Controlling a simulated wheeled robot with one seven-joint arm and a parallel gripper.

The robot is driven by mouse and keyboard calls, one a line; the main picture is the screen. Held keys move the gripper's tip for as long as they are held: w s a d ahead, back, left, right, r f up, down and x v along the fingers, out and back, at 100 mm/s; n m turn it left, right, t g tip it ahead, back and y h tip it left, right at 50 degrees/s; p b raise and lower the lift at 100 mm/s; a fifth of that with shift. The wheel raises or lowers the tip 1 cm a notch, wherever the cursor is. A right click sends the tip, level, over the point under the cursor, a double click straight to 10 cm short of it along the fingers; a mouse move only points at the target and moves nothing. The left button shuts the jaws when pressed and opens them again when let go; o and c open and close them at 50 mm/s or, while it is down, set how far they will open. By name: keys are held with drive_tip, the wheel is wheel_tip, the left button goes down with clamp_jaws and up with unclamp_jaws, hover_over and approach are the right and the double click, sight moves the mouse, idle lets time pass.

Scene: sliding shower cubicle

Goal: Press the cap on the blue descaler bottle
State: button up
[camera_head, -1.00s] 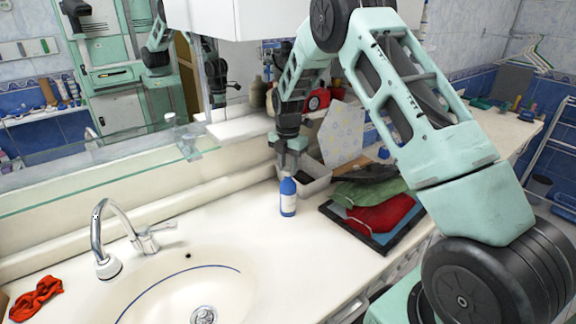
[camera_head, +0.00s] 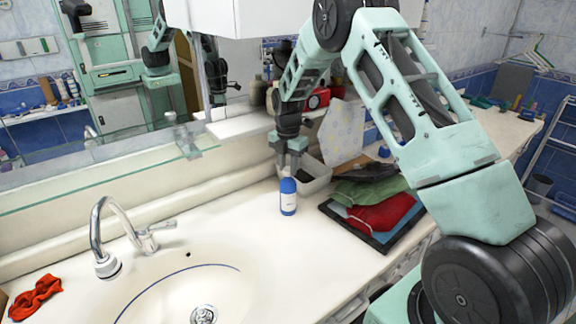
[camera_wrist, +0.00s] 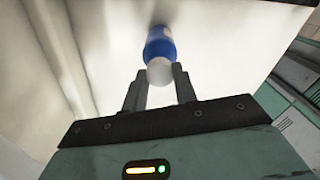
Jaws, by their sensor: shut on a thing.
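The blue descaler bottle (camera_head: 288,197) with a pale label stands upright on the counter, right of the sink. Its blue body (camera_wrist: 159,45) also shows in the wrist view. A white rounded cap (camera_wrist: 160,71) shows at its top between my fingers. My gripper (camera_head: 288,166) points down from above and is shut on the cap. In the wrist view, the two dark fingers of my gripper (camera_wrist: 161,79) lie on either side of the cap. In the head view, the cap is largely hidden by the fingers.
The sink faucet (camera_head: 104,240) and a red cloth (camera_head: 36,298) are at left. Counter in front of the bottle is clear.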

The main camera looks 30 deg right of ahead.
drive_tip(key=shift+f, duration=0.25)
idle(0.4)
drive_tip(key=o, duration=1.5)
drive_tip(key=shift+r, duration=0.1)
drive_tip(key=shift+r+p, duration=1.8)
drive_tip(key=shift+r, duration=1.15)
clamp_jaws()
